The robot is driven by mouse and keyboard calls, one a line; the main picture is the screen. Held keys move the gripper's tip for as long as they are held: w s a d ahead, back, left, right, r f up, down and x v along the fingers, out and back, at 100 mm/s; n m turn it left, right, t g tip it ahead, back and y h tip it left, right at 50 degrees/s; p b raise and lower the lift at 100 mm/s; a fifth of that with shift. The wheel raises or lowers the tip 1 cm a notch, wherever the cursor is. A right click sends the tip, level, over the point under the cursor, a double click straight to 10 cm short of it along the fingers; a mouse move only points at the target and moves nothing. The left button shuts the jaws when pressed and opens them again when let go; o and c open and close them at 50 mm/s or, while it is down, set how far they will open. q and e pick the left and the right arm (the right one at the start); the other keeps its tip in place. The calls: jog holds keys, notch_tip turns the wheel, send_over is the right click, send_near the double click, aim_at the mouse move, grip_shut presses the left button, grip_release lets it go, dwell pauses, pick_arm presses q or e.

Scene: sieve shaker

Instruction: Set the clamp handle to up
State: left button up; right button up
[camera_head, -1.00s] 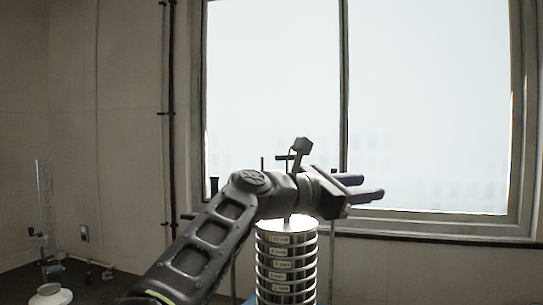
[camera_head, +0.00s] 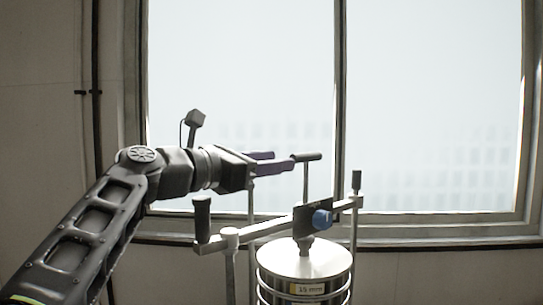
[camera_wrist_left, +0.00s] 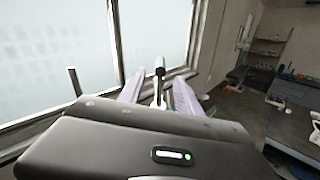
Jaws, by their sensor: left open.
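The sieve shaker's clamp has a metal crossbar (camera_head: 255,230) with a dark block and a blue knob (camera_head: 322,218). A rod rises from it to a black crosswise grip (camera_head: 308,156). I cannot tell for certain which part is the clamp handle; black upright grips also stand at the bar's left end (camera_head: 202,215) and right end (camera_head: 356,182). My left gripper (camera_head: 283,160) is open, its purple fingers pointing right, with the tips at the top grip. In the left wrist view, a black-ended part (camera_wrist_left: 160,72) shows between the fingers; contact is unclear. My right gripper is not visible.
The round sieve stack (camera_head: 305,262) stands below the crossbar, with upright rods beside it. A large window (camera_head: 430,110) is behind. In the left wrist view, a bench (camera_wrist_left: 296,125) and shelves (camera_wrist_left: 262,50) stand at the right.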

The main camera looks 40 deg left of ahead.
aim_at(301, 157)
pick_arm(q)
jog(key=w, duration=0.2)
jog(key=w+p, duration=0.1)
jog(key=w, duration=0.2)
jog(key=w+p, duration=0.1)
jog(key=w, duration=0.1)
jog(key=shift+w+d+r, duration=0.1)
jog(key=shift+w+d, duration=0.3)
jog(key=shift+c, duration=0.4)
grip_shut()
dwell(1.1)
